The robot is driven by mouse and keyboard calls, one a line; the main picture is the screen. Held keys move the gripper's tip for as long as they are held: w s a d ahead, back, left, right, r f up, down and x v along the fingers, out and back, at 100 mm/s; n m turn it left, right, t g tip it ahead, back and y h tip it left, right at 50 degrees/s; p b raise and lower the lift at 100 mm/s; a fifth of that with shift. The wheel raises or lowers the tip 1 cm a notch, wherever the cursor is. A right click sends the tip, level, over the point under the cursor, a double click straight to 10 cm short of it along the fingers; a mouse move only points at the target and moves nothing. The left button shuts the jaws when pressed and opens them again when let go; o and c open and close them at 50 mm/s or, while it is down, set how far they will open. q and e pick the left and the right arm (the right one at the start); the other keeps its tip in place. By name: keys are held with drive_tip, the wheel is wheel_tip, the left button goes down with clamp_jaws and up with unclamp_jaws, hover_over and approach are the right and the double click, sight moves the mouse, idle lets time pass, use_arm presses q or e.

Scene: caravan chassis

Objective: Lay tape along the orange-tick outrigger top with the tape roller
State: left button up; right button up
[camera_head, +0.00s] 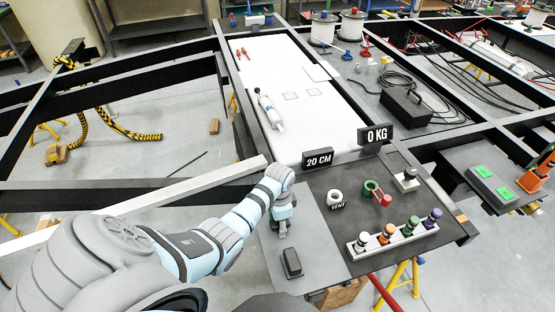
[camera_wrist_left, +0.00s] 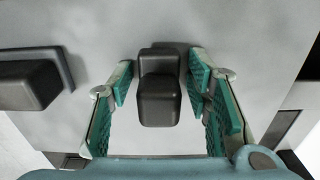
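My left gripper (camera_head: 283,228) points down over the grey panel at the front middle. In the left wrist view its teal-padded fingers (camera_wrist_left: 163,95) are open. A dark grey rounded block (camera_wrist_left: 160,95) stands between them, with a gap on each side. A second dark block (camera_wrist_left: 28,82) lies to the left of the fingers; one dark block (camera_head: 291,262) also shows in front of the gripper in the head view. I cannot tell whether either is the tape roller. A small orange patch (camera_head: 462,218) marks a dark frame edge at the right; I cannot tell if it is the outrigger tick. My right gripper is out of view.
Right of the gripper are a white ring (camera_head: 334,197) by a VENT label, a red-and-green valve (camera_head: 376,192) and a rack (camera_head: 365,246) of coloured knobs. The 20 CM sign (camera_head: 318,157) and 0 KG sign (camera_head: 377,136) stand behind. A white cylinder (camera_head: 269,110) lies on the white panel.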

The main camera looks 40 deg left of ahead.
use_arm(q)
drive_tip(key=shift+r, duration=0.1)
drive_tip(key=shift+r, duration=0.35)
wheel_tip(320, 180, up, 11)
drive_tip(key=p, duration=0.3)
drive_tip(key=shift+f, duration=0.1)
drive_tip(key=shift+r, duration=0.35)
